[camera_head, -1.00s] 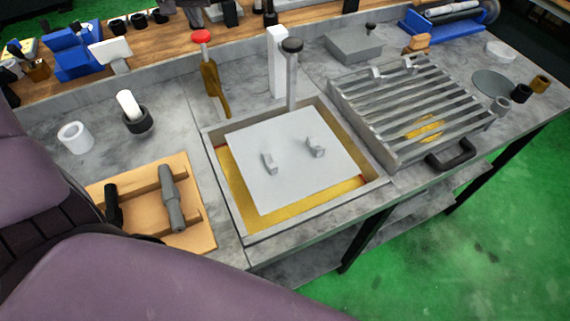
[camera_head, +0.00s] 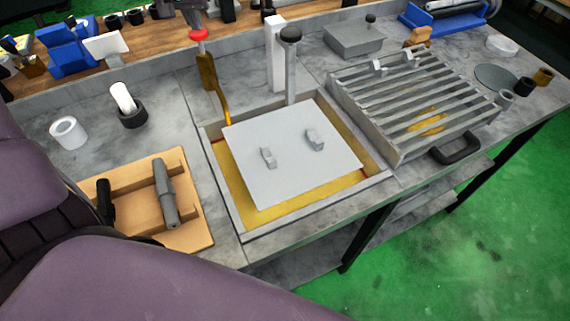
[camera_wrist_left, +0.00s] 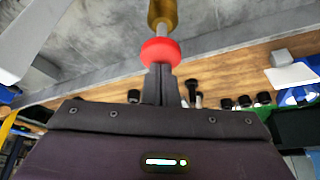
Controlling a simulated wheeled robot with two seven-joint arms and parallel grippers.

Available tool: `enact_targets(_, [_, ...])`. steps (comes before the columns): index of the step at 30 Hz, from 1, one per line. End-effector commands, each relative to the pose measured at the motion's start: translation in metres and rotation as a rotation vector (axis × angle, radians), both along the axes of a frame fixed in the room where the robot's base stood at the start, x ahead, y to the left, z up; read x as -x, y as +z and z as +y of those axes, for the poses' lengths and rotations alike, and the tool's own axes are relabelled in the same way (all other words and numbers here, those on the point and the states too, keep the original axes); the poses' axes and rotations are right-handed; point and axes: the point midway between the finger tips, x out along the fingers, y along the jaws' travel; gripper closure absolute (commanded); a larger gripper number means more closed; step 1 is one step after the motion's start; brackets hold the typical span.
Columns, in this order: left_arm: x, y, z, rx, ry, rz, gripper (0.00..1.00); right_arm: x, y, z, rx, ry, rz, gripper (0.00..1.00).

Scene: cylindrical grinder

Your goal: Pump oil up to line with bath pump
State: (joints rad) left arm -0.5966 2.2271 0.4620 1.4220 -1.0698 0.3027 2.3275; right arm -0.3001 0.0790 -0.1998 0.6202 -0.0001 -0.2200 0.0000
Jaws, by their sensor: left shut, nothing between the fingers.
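The bath pump (camera_head: 208,75) has a brass body, a thin rod and a red knob (camera_head: 199,35) on top, and stands behind the left rear corner of the oil bath (camera_head: 243,235). Golden oil (camera_head: 236,185) shows around a grey plate covering most of the bath. A red mark (camera_head: 220,143) shows at the bath's left inner wall. My left gripper (camera_head: 198,27) is at the top of the knob. In the left wrist view its fingers (camera_wrist_left: 160,72) are shut, empty, with tips against or just short of the red knob (camera_wrist_left: 160,51). My right gripper is out of view.
A grey post with a dark knob (camera_head: 290,36) and a white upright block (camera_head: 275,55) stand behind the bath. A slatted rack (camera_head: 415,95) is to the right. A wooden tray (camera_head: 190,220) with a grey tool is at the left.

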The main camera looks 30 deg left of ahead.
Motion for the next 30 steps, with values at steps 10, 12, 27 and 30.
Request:
enact_targets(10, [0.002, -0.017, 0.0, 0.002, -0.001, 0.008, 1.0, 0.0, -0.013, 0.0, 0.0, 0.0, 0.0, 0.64])
enact_targets(12, [0.002, -0.02, 0.0, 0.002, -0.001, 0.008, 1.0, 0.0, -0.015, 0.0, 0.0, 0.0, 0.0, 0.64])
enact_targets(27, [0.002, -0.026, 0.0, 0.002, -0.001, 0.01, 1.0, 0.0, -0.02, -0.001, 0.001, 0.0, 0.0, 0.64])
enact_targets(30, [0.002, -0.024, 0.0, 0.002, -0.001, 0.01, 1.0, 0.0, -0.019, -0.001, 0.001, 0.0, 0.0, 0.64])
